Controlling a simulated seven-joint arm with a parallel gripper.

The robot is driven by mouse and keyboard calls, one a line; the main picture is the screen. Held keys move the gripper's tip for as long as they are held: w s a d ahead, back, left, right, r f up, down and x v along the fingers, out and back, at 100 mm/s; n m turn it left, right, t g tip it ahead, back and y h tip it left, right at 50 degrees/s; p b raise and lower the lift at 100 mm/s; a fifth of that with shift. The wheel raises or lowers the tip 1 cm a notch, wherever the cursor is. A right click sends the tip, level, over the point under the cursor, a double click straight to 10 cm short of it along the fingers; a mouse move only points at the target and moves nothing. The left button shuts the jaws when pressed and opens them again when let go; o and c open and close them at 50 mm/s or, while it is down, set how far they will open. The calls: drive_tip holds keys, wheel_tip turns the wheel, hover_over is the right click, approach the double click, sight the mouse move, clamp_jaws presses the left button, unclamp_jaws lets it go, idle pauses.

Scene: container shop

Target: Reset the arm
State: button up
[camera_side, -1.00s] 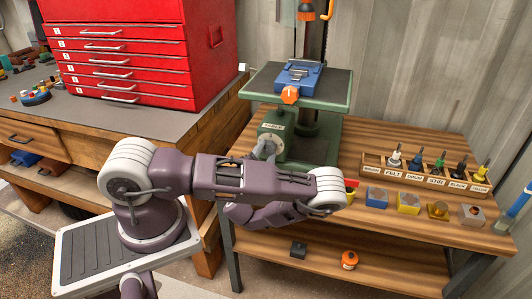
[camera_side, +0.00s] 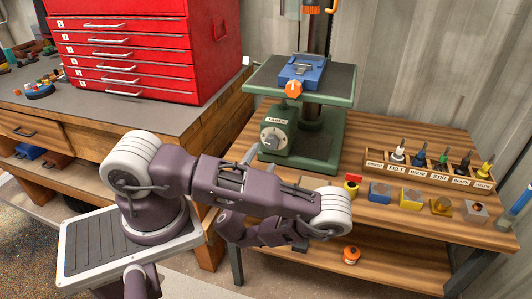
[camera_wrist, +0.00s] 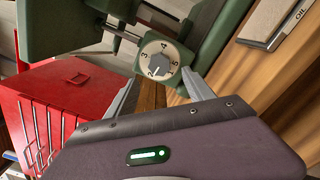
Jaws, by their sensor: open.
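My gripper (camera_side: 241,160) is open and empty, with its grey fingers beside the green machine (camera_side: 315,150) in the side view. My forearm hides part of the gripper. In the wrist view my two fingers (camera_wrist: 162,95) are spread wide, with the numbered dial (camera_wrist: 159,60) beyond the gap between them. The dial also shows on the machine's base in the side view (camera_side: 272,139), under a TABLE label. The fingers are apart from the dial.
A red drawer cabinet (camera_side: 125,50) stands on the left bench. Blocks such as the blue one (camera_side: 380,191) line the right bench before a labelled holder (camera_side: 430,173). An oil stone (camera_wrist: 272,22) is at upper right. An orange-topped item (camera_side: 351,255) sits on the lower shelf.

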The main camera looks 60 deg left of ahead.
drive_tip(key=shift+s, duration=0.1)
drive_tip(key=s+a+r+n+g+y, duration=0.1)
drive_tip(key=s+r+n+g+y, duration=0.55)
drive_tip(key=r+n+g, duration=0.95)
drive_tip(key=s+d+n+g+h, duration=0.2)
drive_tip(key=s+d+n+h, duration=0.1)
drive_tip(key=s+n+h, duration=0.55)
drive_tip(key=d+r+n+t+h, duration=0.5)
drive_tip(key=d+n, duration=0.1)
drive_tip(key=d, duration=0.3)
drive_tip(key=d+r+n+t+h, duration=0.5)
drive_tip(key=d+n, duration=0.2)
drive_tip(key=d, duration=0.2)
drive_tip(key=shift+s+r+t+h, duration=0.15)
drive_tip(key=shift+s+t+h, duration=0.05)
drive_tip(key=shift+t+h, duration=0.2)
